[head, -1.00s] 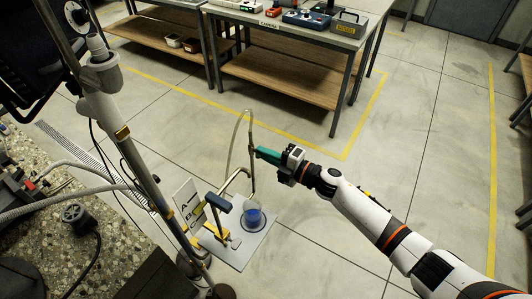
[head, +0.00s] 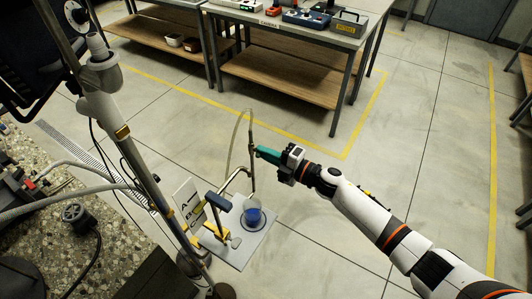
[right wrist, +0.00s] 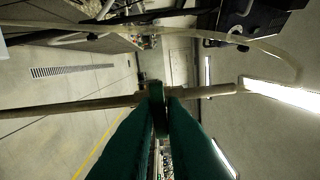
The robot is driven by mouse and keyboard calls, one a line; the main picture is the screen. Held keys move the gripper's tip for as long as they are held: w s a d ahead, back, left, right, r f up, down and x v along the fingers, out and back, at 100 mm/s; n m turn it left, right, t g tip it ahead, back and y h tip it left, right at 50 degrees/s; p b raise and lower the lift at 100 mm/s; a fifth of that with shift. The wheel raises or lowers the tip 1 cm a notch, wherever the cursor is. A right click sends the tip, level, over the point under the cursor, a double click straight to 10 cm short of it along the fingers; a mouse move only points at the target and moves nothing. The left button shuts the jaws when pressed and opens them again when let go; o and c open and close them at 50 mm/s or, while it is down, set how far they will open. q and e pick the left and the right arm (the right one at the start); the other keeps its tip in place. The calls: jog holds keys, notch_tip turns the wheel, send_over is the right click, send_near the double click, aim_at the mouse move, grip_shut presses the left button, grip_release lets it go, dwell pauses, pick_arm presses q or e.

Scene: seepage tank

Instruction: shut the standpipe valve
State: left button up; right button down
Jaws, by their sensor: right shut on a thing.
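A thin upright standpipe (head: 252,176) rises by a glass beaker holding blue liquid (head: 253,217), and a pale hose (head: 232,140) loops from its top. My right gripper (head: 258,151) is shut at the standpipe, well above the beaker. In the right wrist view the pipe (right wrist: 105,103) runs across the picture behind the right gripper's green fingertips (right wrist: 157,95). A narrow dark piece, seemingly the valve's handle (right wrist: 156,88), stands across the pipe between the fingers. The fingers hide most of the valve. My left gripper is not in view.
A flat plate (head: 235,256) on the floor bears the beaker, a bent pipe and a blue bar (head: 219,202) on a brass-coloured stand. A lettered sign (head: 187,200) stands beside it. A workbench (head: 290,78) is behind; the floor to the right is clear.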

jog(key=shift+f, duration=0.15)
dwell(0.3)
jog(key=c, duration=1.5)
grip_release()
jog(key=shift+c, duration=0.2)
jog(key=b+v, duration=0.4)
jog(key=v, duration=0.8)
